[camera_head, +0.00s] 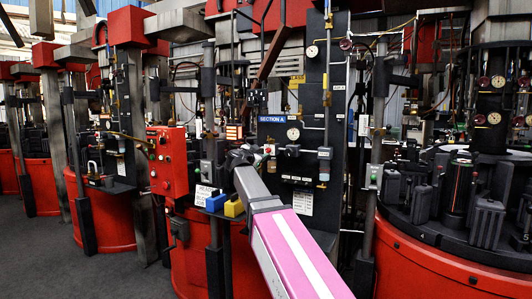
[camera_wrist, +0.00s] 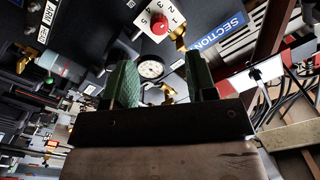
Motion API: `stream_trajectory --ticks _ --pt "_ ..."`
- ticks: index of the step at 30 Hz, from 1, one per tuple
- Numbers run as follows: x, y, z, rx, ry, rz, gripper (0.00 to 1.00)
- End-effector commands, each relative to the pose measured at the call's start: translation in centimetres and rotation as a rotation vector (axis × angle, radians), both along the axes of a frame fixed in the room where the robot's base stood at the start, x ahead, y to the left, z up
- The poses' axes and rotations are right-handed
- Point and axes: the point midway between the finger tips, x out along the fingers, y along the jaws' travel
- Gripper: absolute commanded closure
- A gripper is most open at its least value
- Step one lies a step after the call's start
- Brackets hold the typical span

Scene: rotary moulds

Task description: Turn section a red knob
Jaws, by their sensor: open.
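The red knob (camera_wrist: 158,24) is round and sits on a white numbered plate (camera_wrist: 172,22) on a dark panel, near the top of the wrist view. In the head view, a small red and white spot by my gripper (camera_head: 240,155) looks like this knob (camera_head: 268,149). A blue "SECTION A" sign (camera_head: 277,118) is on the same panel; part of it shows in the wrist view (camera_wrist: 217,30). My gripper (camera_wrist: 161,72) has its green fingers wide apart and empty. The knob lies beyond the fingertips, above the gap between them in the picture, apart from both.
A white dial gauge (camera_wrist: 150,67) shows between the fingers. Brass fittings (camera_wrist: 180,40) sit close to the knob. A red rotary mould machine (camera_head: 450,265) is at right.

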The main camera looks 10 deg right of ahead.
Motion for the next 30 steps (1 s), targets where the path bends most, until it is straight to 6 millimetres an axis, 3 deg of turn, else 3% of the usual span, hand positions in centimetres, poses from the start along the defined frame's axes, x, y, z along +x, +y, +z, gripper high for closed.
stream_trajectory --ticks 6,12,26,28,30 --pt "3.6 -2.4 0.1 0.0 0.001 -0.002 0.48" --pt "5.6 -3.9 0.0 0.0 0.002 0.0 0.48" --pt "6.4 -4.7 -0.1 0.0 0.002 0.0 0.48" --pt "6.4 -4.7 -0.1 0.0 0.002 0.0 0.65" --pt "6.4 -4.7 -0.1 0.0 0.002 0.0 0.87"
